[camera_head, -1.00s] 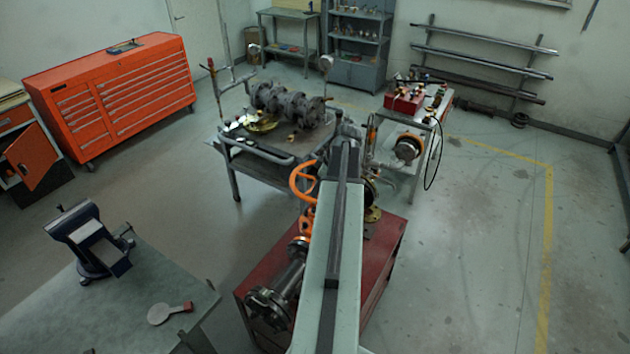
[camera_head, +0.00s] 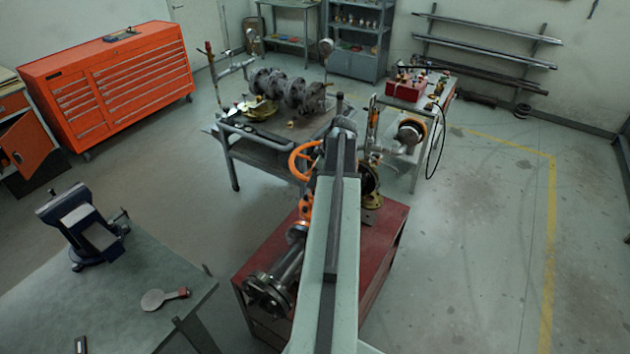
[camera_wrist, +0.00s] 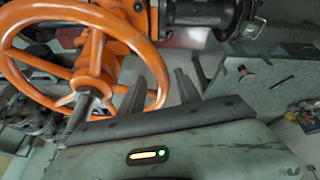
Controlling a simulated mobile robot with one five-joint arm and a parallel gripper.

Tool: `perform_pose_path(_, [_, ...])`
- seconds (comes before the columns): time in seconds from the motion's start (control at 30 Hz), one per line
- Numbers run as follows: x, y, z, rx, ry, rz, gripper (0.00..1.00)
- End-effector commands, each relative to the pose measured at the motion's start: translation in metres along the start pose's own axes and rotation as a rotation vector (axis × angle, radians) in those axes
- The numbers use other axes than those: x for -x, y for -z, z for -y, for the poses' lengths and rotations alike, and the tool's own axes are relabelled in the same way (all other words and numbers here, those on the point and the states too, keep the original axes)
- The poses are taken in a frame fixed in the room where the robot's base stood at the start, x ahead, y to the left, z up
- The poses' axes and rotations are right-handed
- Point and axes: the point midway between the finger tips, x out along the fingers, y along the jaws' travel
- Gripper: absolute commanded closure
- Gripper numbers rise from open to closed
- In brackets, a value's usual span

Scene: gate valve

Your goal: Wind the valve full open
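The orange handwheel (camera_head: 297,163) of the valve stands above a red cabinet, its right side hidden by my arm in the head view. In the wrist view the handwheel (camera_wrist: 148,38) fills the upper left, with its spokes, orange yoke and threaded stem (camera_wrist: 80,112) showing. The dark valve body and flange lie at the top right of that view. My gripper (camera_wrist: 168,82) has its fingers apart at the lower right part of the wheel rim. The rim passes close to the fingers; I cannot tell whether it touches them. The fingertips are hidden in the head view.
The red cabinet (camera_head: 385,235) carries the valve and a flanged pipe (camera_head: 275,285). A workbench (camera_head: 150,325) with a blue vise (camera_head: 85,225) stands at the left front. A dark table with metal parts (camera_head: 265,155) stands behind. Floor at the right is clear.

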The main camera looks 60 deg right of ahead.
Motion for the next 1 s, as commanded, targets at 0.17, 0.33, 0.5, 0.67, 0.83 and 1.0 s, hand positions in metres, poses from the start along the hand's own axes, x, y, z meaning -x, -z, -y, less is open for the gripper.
perform_pose_path(0.17, [0.0009, 0.0004, 0.0001, 0.0, 0.0, 0.0, 0.88])
perform_pose_path(0.33, [0.0009, 0.0005, 0.0001, 0.0, 0.0, 0.0, 1.0])
perform_pose_path(0.5, [0.0008, 0.0005, 0.0001, 0.001, 0.0, 0.0, 1.0])
perform_pose_path(0.67, [0.0008, 0.0006, 0.0002, 0.001, 0.0, 0.0, 1.0])
perform_pose_path(0.83, [0.0008, 0.0007, 0.0003, 0.001, 0.0, 0.0, 1.0])
perform_pose_path(1.0, [0.0007, 0.0007, 0.0003, 0.001, 0.001, 0.0, 1.0])
